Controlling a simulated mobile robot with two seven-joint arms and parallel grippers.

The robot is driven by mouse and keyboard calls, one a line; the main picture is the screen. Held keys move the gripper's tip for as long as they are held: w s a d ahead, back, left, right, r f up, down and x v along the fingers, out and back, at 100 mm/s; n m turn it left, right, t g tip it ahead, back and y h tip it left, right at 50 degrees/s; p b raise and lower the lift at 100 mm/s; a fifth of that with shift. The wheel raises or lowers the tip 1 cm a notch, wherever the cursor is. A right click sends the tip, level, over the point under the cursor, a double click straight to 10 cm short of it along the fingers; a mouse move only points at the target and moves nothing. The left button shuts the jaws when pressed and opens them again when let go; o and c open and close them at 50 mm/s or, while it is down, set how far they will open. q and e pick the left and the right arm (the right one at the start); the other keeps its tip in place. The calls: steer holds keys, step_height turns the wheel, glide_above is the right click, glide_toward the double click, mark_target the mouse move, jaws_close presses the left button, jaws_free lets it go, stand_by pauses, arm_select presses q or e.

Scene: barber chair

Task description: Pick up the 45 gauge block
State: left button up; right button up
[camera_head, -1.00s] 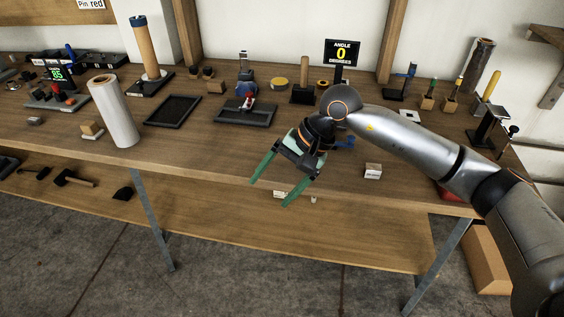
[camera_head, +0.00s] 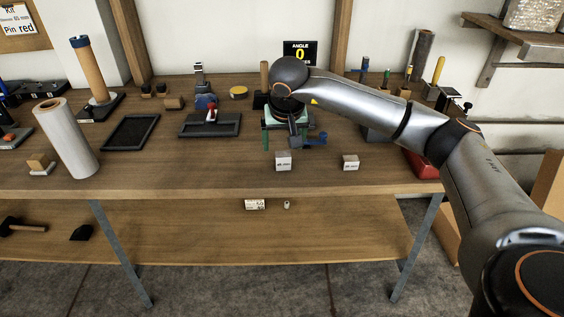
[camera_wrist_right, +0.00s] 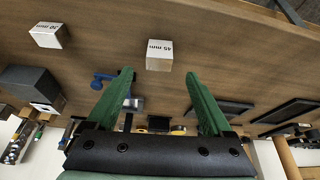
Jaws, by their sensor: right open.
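The 45 mm gauge block (camera_head: 283,161) is a small white-faced block standing on the workbench near its front edge. In the wrist view, its "45 mm" label shows on the block (camera_wrist_right: 159,55). My right gripper (camera_head: 292,140) is behind it in the head view, over the bench. In the wrist view, the green fingers of my right gripper (camera_wrist_right: 159,74) are apart with nothing held. The block is just beyond the fingertips, roughly centred between them. My left gripper is not in view.
A second white block, labelled 30 mm (camera_wrist_right: 48,36), stands to the right in the head view (camera_head: 351,162). A blue-handled tool (camera_head: 312,141) lies close beside the gripper. A dark tray (camera_head: 131,132) and a white roll (camera_head: 66,140) are left. Bench front-left of the block is clear.

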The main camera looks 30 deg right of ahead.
mark_target(283, 155)
steer(key=x, duration=0.6)
steer(key=shift+d+f+b, duration=0.1)
steer(key=shift+f+b, duration=0.2)
jaws_close()
stand_by(0.5)
